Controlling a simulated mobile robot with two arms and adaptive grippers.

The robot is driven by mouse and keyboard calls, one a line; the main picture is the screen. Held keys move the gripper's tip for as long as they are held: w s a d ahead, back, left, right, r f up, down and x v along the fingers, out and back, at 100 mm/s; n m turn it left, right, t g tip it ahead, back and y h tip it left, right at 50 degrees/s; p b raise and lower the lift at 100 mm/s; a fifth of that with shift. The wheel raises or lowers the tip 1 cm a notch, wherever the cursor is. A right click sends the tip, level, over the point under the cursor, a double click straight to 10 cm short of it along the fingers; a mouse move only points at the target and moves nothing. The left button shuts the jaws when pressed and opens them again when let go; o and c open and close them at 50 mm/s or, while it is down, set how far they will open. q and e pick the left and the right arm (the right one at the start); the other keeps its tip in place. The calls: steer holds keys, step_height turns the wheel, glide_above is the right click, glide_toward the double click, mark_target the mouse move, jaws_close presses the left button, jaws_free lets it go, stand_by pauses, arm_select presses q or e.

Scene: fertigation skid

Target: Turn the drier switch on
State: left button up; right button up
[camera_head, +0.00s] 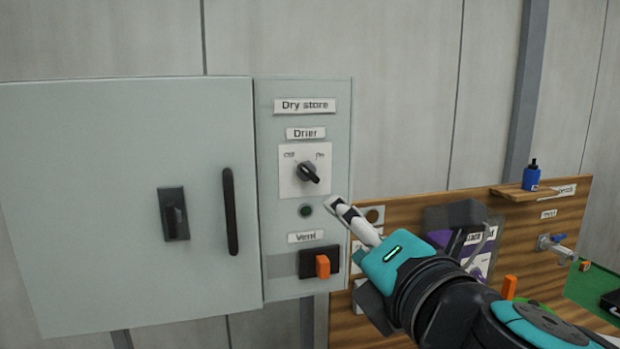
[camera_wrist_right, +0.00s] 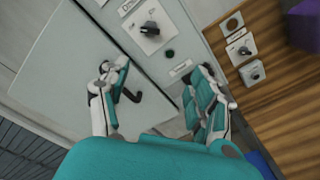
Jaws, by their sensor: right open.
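The drier switch (camera_head: 308,173) is a black rotary knob on a white plate under the "Drier" label (camera_head: 306,133), with off marked at upper left and on at upper right. Its handle slants from upper left to lower right; I cannot tell which mark it is set to. It also shows at the top of the right wrist view (camera_wrist_right: 150,29). My right gripper (camera_head: 340,207) is below and right of the knob, apart from it. In the right wrist view its two fingers (camera_wrist_right: 155,72) are spread wide with nothing between them. My left gripper is not in view.
A dark green round lamp (camera_head: 306,211) and an orange "Vent" switch (camera_head: 322,266) sit below the knob. The grey cabinet door (camera_head: 110,200) with a black bar handle (camera_head: 231,212) is to the left. A wooden board (camera_head: 400,212) with fittings stands behind my right arm.

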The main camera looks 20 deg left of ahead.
steer(key=s+r+n, duration=0.1)
steer(key=r+n, duration=0.1)
steer(key=p, duration=0.7)
glide_toward(305, 175)
steer(key=x, duration=0.6)
steer(key=shift+w+r, duration=0.1)
steer(key=shift+w+a+p, duration=0.25)
steer(key=shift+w+p, duration=0.05)
steer(key=shift+w, duration=0.05)
steer(key=c, duration=1.2)
